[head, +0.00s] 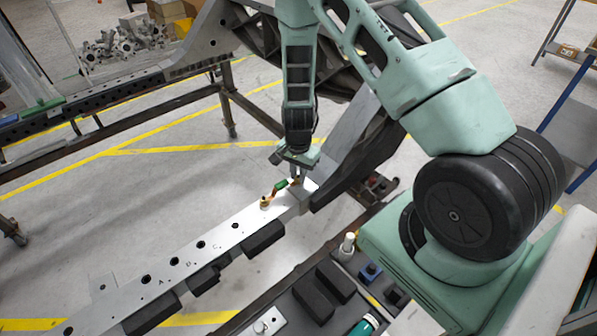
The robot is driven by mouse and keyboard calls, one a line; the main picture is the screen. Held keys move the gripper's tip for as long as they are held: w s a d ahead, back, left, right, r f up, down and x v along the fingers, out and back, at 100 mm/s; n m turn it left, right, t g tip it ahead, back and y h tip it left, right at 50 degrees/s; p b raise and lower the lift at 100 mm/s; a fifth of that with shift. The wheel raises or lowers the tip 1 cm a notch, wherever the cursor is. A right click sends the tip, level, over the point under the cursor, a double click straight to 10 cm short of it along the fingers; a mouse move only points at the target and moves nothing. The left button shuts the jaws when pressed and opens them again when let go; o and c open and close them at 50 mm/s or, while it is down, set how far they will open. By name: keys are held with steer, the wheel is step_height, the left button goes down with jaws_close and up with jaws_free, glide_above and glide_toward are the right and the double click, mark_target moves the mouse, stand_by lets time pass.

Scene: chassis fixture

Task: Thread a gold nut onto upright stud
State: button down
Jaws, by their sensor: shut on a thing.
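My gripper (297,177) points down over the far right end of a pale grey beam (216,243). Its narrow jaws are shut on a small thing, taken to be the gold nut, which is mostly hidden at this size. The upright stud cannot be told apart below the fingertips, so I cannot tell whether nut and stud touch. A small gold and white fitting (265,203) stands on the beam to the left of the gripper. A green and red piece (280,186) lies between that fitting and the jaws.
A dark curved chassis arm (360,165) rises close to the right of the gripper. Black blocks (263,238) line the beam's near side. A dark tray (300,290) in front holds black blocks and small parts. A rack with metal parts (125,45) stands at the back left.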

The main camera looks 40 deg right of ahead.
steer(key=shift+m, duration=0.6)
steer(key=c, duration=1.3)
jaws_free()
steer(key=shift+r, duration=0.1)
step_height(320, 180, up, 9)
steer(key=p, duration=0.7)
steer(key=shift+a, duration=0.1)
